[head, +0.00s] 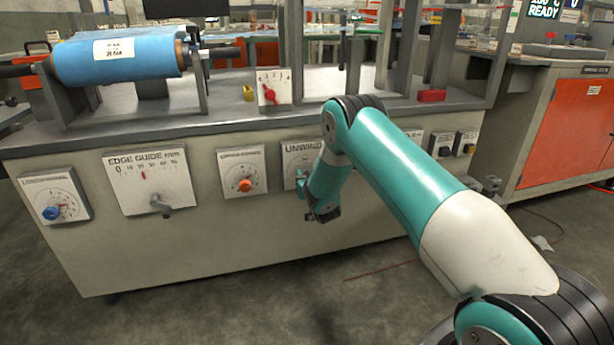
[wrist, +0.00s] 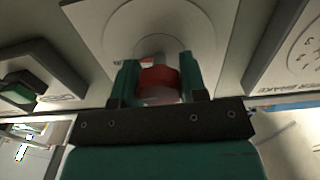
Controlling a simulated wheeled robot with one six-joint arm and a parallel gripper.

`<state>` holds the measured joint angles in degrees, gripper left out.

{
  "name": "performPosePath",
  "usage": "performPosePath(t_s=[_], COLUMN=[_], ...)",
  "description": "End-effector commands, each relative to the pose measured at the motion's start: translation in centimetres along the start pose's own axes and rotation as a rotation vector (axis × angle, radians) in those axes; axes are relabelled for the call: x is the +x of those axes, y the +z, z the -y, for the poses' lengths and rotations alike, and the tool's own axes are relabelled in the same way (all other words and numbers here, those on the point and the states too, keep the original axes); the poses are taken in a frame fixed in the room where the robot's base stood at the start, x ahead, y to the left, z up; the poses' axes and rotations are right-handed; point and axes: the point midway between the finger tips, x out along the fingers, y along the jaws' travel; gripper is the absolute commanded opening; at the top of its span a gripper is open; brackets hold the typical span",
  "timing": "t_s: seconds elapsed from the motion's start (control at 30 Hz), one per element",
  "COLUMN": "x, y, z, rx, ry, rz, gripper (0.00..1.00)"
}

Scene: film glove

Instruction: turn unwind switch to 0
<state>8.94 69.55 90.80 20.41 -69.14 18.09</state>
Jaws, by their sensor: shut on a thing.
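The unwind switch panel (head: 299,151) is a white plate on the front of the grey machine, and my arm covers its right part and the lower part of its label. In the wrist view its plate (wrist: 95,25) fills the upper middle, with a round dial behind the knob. My gripper (head: 302,180) is at the panel's lower part. In the wrist view my gripper's two teal fingers are shut on a red knob (wrist: 158,78), one on each side. The knob's pointer and the scale marks cannot be read.
An edge guide panel (head: 147,181) with a small lever and an orange-knob panel (head: 242,172) are to the left. Dark switches (head: 441,145) are to the right. A blue film roll (head: 115,58) sits on top of the machine. The floor in front is clear.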

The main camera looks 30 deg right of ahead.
Motion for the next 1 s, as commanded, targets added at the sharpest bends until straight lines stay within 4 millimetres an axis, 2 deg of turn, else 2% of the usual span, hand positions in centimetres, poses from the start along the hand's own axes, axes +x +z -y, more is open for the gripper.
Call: performPosePath(t_s=[0.37,1.0], x=[0.01,0.02], y=[-0.17,-0.15], z=[0.17,0.37], rx=[-0.214,-0.82], ry=[-0.002,-0.002], rz=[0.0,-0.002], gripper=[0.16,0.16])
